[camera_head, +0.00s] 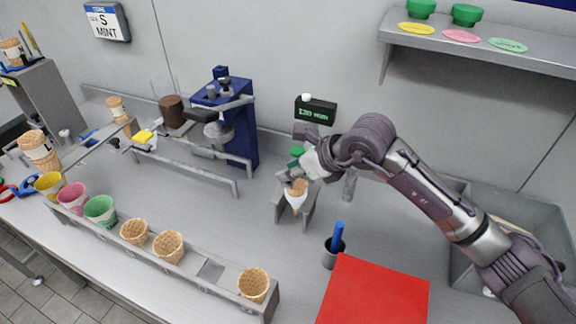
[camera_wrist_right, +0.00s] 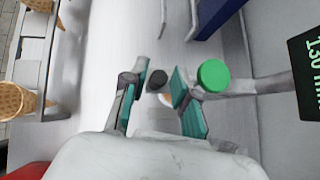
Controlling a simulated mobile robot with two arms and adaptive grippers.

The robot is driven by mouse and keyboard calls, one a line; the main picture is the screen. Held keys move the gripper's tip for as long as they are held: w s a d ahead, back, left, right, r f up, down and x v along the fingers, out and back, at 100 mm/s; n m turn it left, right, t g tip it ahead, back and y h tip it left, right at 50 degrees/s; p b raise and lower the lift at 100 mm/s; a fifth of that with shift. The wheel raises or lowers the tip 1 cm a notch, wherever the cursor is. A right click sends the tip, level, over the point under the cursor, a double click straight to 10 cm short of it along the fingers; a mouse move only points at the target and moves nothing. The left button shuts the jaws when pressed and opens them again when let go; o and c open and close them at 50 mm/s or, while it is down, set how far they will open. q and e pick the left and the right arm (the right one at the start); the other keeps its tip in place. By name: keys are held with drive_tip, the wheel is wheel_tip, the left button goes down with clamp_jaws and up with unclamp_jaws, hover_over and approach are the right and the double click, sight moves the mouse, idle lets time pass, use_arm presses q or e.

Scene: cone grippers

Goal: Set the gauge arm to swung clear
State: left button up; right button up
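The gauge has a black display (camera_head: 316,109) reading about 130 mm, with a white knob on top; part of the display (camera_wrist_right: 304,75) shows at the right edge of the wrist view. Its grey arm (camera_wrist_right: 255,84) reaches in from the display side and carries a green round cap (camera_wrist_right: 213,76). A dark round tip (camera_wrist_right: 157,82) lies between my fingers. Below it a cone (camera_head: 297,190) with a white lower part sits in a grey stand (camera_head: 280,206). My right gripper (camera_wrist_right: 160,100) is open, its teal fingers either side of the dark tip; contact with the green cap is unclear. My left gripper is out of view.
A blue machine (camera_head: 232,125) stands left of the gauge. A cone rack (camera_head: 190,272) runs along the front left. A grey bin (camera_head: 520,215) is at the right.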

drive_tip(key=shift+w+a+f, duration=0.25)
drive_tip(key=shift+a+f, duration=0.1)
drive_tip(key=shift+f, duration=0.15)
clamp_jaws()
drive_tip(key=shift+d, duration=0.15)
